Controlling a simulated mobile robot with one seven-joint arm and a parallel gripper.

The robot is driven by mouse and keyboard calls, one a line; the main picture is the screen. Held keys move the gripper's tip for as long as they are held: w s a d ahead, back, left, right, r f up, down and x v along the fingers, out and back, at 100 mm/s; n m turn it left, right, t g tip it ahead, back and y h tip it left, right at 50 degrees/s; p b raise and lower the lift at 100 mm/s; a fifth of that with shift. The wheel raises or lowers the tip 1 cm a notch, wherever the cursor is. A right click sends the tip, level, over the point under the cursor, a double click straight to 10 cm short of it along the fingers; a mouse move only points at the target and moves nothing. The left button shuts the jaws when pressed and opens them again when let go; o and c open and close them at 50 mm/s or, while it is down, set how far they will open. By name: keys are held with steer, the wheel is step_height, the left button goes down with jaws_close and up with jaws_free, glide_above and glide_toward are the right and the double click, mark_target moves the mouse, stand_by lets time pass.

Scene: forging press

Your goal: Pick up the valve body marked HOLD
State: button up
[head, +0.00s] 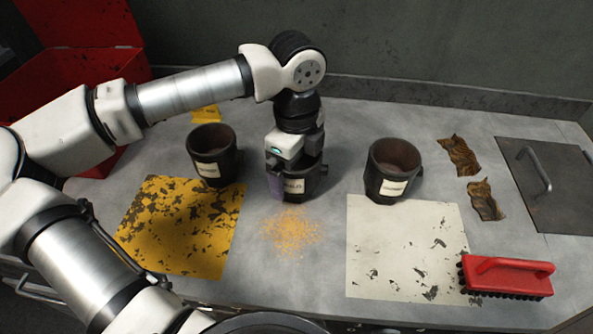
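Three dark, cup-like valve bodies with pale labels stand upright on the grey bench. The left one (213,168) and the right one (386,185) have labels too small to read. The middle valve body (306,187) is partly hidden by my gripper; its label seems to end in "OLD". My gripper (291,178) points down at the middle valve body, with one purplish finger against its left front side. The other finger is hidden, so I cannot tell whether it grips. The middle valve body appears to rest on the bench.
A yellow worn mat (182,228) lies front left and a white worn mat (405,255) front right. Orange grit (291,232) lies between them. A red brush (507,277), brown scraps (459,156) and a handled metal plate (555,185) are at right. A red box (75,75) stands back left.

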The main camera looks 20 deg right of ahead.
steer(key=shift+f, duration=0.4)
steer(key=shift+c, duration=0.3)
steer(key=c, duration=1.4)
steer(key=shift+r, duration=0.1)
steer(key=shift+c, duration=0.2)
